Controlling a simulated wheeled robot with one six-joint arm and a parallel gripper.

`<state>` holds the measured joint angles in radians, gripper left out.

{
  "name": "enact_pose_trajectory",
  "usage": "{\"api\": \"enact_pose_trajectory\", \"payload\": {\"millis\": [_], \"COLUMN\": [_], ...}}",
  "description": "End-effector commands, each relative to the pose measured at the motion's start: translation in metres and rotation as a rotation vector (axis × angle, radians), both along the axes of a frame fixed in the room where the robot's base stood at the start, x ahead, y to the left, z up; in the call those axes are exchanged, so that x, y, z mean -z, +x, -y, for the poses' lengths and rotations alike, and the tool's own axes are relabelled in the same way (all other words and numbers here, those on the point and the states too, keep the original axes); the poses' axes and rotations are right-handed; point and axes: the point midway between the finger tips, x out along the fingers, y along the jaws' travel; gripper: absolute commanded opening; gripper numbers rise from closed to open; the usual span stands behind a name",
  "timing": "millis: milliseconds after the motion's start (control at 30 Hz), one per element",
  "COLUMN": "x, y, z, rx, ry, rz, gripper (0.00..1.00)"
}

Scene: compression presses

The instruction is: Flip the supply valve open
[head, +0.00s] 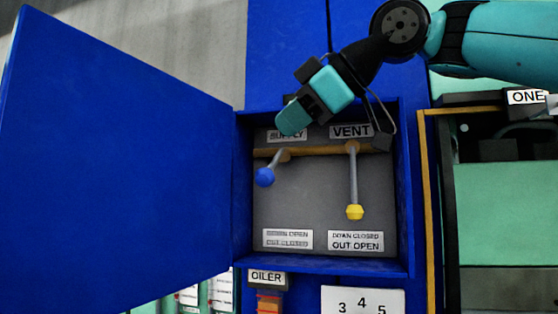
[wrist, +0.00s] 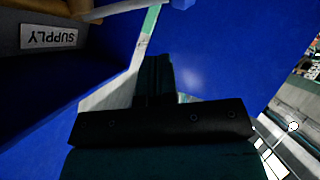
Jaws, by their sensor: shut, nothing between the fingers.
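The supply valve lever has a blue knob (head: 264,177) and a short grey handle that slants down and left, looking foreshortened as if it sticks outward from the brass pipe (head: 315,150). In the wrist view its handle (wrist: 128,9) and blue knob (wrist: 182,3) show at the top edge. My gripper (head: 292,118) is shut and empty, in front of the SUPPLY label and above the lever, apart from the knob. In the wrist view the shut fingers (wrist: 155,75) point up toward the lever. The SUPPLY label (wrist: 48,37) appears upside down there.
The vent lever with a yellow knob (head: 354,212) hangs straight down to the right. The blue box (head: 330,265) encloses both valves, its blue door (head: 115,165) swung open left. A lower-left plate (head: 287,239) is blurred; the lower-right plate (head: 356,241) reads OUT OPEN on its lower line.

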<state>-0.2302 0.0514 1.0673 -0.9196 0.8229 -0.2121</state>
Motion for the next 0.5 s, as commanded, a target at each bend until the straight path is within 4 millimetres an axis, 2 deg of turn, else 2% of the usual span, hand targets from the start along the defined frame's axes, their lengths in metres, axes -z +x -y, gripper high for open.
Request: {"api": "enact_pose_trajectory", "payload": {"millis": [100,300,500], "x": [0.013,0.035,0.043], "y": [0.012,0.028,0.034], "z": [-0.018,-0.016,-0.015], "rx": [-0.004,0.0,0.0], "ry": [0.0,0.001,0.001], "rz": [-0.004,-0.002,0.001], "gripper": [0.0,0.0,0.0]}}
